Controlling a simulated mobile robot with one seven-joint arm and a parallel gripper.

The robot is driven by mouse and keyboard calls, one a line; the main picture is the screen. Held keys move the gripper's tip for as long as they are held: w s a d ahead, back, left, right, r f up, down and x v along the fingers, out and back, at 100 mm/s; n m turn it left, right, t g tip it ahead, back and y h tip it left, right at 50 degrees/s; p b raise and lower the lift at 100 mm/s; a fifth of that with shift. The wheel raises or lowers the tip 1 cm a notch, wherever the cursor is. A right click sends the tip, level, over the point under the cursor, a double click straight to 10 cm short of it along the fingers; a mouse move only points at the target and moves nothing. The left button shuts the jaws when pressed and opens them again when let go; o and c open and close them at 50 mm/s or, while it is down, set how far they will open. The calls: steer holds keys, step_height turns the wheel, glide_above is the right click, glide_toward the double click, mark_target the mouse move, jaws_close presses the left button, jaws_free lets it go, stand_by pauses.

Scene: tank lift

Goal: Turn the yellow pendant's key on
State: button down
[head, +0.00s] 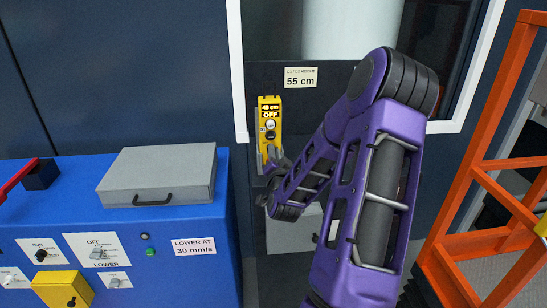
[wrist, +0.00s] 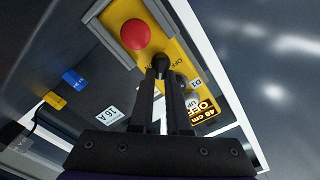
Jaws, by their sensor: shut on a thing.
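The yellow pendant (head: 264,140) hangs upright on the dark wall left of my arm in the head view, its display reading OFF. In the wrist view the yellow pendant (wrist: 181,55) shows at a slant, with a red round button (wrist: 135,34) and a display (wrist: 203,110) reading OFF and 48 cm. The key (wrist: 161,62) is a dark knob beside an OFF marking. My gripper (wrist: 164,80) is shut on the key, its two dark fingers close together. In the head view my gripper (head: 273,160) is at the pendant's lower end, and the key is hidden.
A blue cabinet (head: 200,270) with switches and a grey lidded box (head: 160,170) stands at the left. An orange frame (head: 490,130) stands at the right. A 55 cm sign (head: 300,77) is above the pendant. Blue (wrist: 73,78) and yellow (wrist: 55,100) blocks show in the wrist view.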

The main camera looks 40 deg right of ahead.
steer(key=m+b, duration=0.1)
steer(key=m, duration=0.2)
steer(key=m+b, duration=0.1)
steer(key=m, duration=0.2)
steer(key=m+b, duration=0.1)
steer(key=m, duration=0.2)
steer(key=shift+s+d+f, duration=0.1)
steer(key=shift+d+f, duration=0.05)
steer(key=shift+f, duration=0.2)
steer(key=shift+m, duration=0.3)
steer(key=c, duration=0.9)
jaws_free()
steer(key=shift+s+f, duration=0.1)
